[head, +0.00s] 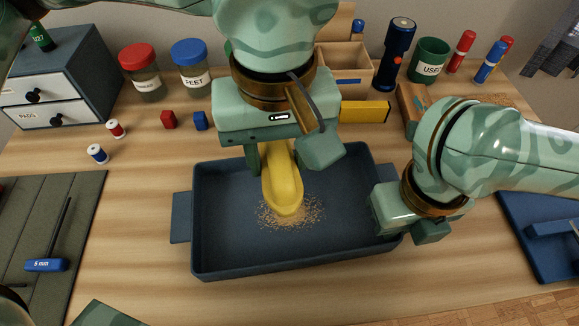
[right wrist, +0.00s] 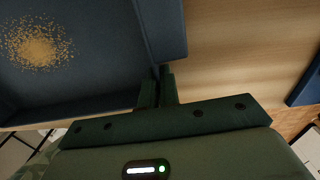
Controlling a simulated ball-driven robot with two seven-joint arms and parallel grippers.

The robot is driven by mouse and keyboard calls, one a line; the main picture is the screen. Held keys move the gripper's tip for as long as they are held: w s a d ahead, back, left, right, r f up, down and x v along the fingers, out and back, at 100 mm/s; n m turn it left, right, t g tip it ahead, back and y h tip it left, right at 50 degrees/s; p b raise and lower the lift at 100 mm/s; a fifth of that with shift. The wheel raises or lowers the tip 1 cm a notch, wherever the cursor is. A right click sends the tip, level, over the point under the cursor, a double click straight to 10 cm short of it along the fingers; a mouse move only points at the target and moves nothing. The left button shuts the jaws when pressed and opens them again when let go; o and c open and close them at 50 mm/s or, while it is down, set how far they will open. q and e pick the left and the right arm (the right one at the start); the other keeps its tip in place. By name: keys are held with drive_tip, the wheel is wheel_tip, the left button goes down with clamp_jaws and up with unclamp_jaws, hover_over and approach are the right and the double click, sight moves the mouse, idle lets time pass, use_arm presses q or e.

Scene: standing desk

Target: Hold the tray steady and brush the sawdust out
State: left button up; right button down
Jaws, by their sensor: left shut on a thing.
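The dark blue tray (head: 215,256) lies flat on the desk. A loose pile of sawdust (head: 270,220) is on its floor, also seen in the right wrist view (right wrist: 35,45). My left gripper (head: 268,150) is shut on the yellow brush (head: 284,190) above the tray. The brush's lower end is at the sawdust; whether it touches the floor is unclear. My right gripper (head: 393,232) is at the tray's right end. In the right wrist view its fingers (right wrist: 159,88) are close together at the tray's wall (right wrist: 150,40); whether they grip it is unclear.
A dark mat (head: 80,195) lies left, a blue tray (head: 545,245) right. Bare desk lies in front.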

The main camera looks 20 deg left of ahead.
use_arm(q)
drive_tip(key=shift+s+a+f, duration=0.15)
drive_tip(key=shift+a+f, duration=0.05)
drive_tip(key=shift+f, duration=3.95)
drive_tip(key=shift+d+f, duration=0.1)
drive_tip(key=shift+d, duration=0.1)
drive_tip(key=shift+w+d+r, duration=0.4)
drive_tip(key=shift+d, duration=0.3)
drive_tip(key=shift+w+d, duration=0.35)
drive_tip(key=shift+d, duration=0.35)
drive_tip(key=shift+s+a, duration=0.4)
drive_tip(key=shift+a, duration=0.45)
drive_tip(key=shift+s+a, duration=0.4)
drive_tip(key=shift+a, duration=0.4)
drive_tip(key=d, duration=0.1)
drive_tip(key=w+d, duration=0.2)
drive_tip(key=shift+d, duration=0.3)
drive_tip(key=shift+s+a, duration=0.3)
drive_tip(key=shift+a, duration=0.3)
drive_tip(key=shift+s+a, duration=0.3)
drive_tip(key=shift+a, duration=0.3)
drive_tip(key=shift+s+a, duration=0.3)
drive_tip(key=shift+a, duration=0.3)
drive_tip(key=shift+r, duration=3.25)
